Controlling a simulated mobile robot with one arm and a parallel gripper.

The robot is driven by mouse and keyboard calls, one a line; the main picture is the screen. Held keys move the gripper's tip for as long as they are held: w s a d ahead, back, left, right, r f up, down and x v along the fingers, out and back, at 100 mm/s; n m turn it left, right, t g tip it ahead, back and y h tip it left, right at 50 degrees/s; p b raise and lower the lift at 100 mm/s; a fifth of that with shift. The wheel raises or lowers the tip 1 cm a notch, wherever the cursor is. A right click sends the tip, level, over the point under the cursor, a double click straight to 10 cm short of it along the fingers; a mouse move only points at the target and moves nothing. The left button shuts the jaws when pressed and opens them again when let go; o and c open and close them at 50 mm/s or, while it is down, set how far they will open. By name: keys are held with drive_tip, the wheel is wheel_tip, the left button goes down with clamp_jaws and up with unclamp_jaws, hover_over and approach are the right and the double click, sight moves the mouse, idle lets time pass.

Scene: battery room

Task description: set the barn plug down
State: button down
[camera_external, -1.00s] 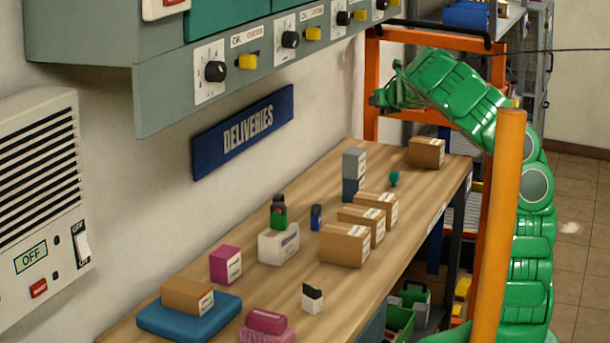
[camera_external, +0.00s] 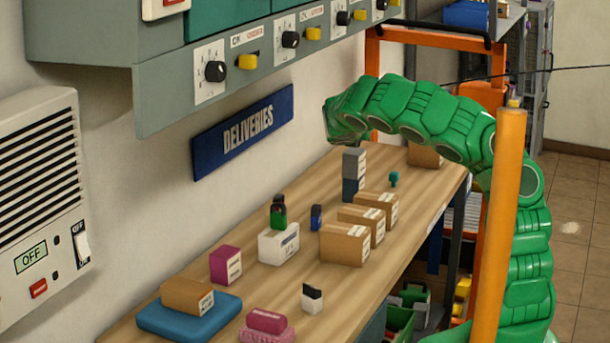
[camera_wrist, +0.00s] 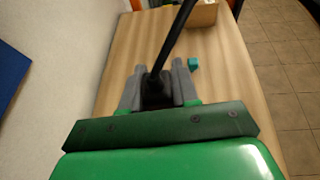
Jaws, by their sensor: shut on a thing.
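The barn plug (camera_wrist: 155,88) is a dark plug with a thick black cable running up and to the right in the wrist view. My gripper (camera_wrist: 154,92) is shut on it, with one grey finger on each side. The plug is over the wooden table (camera_wrist: 125,70); its gap to the surface is hard to judge. In the outside view my arm's hand end is over the far part of the table (camera_external: 380,270), above and left of the grey and blue stack. The fingers and plug are hidden there.
A teal item (camera_wrist: 193,64) stands just beyond the right finger, and a cardboard box (camera_wrist: 202,14) is at the far end. The grey and blue stack (camera_external: 354,170) and several brown boxes (camera_external: 345,243) are nearer. The wall with the DELIVERIES sign (camera_external: 243,132) bounds the left.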

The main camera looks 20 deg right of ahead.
drive_tip(key=s+a+f+m+g+h, duration=0.2)
drive_tip(key=s+a+m+g, duration=0.15)
drive_tip(key=s, duration=0.25)
drive_tip(key=s+a+f+m+g+h, duration=0.2)
drive_tip(key=s+a, duration=0.3)
drive_tip(key=s, duration=0.2)
hover_over(325, 207)
drive_tip(key=shift+t, duration=0.25)
drive_tip(key=shift+s+a+f, duration=0.1)
drive_tip(key=shift+s+f, duration=0.1)
drive_tip(key=shift+f, duration=2)
drive_tip(key=shift+s+f, duration=0.15)
drive_tip(key=shift+f, duration=2)
drive_tip(key=shift+f, duration=0.1)
drive_tip(key=shift+w+f, duration=0.15)
drive_tip(key=shift+w, duration=0.05)
drive_tip(key=shift+w+f, duration=0.15)
drive_tip(key=shift+f, duration=1.45)
drive_tip(key=shift+f, duration=0.7)
drive_tip(key=c, duration=0.8)
unclamp_jaws()
drive_tip(key=shift+f, duration=0.1)
drive_tip(key=shift+c, duration=0.2)
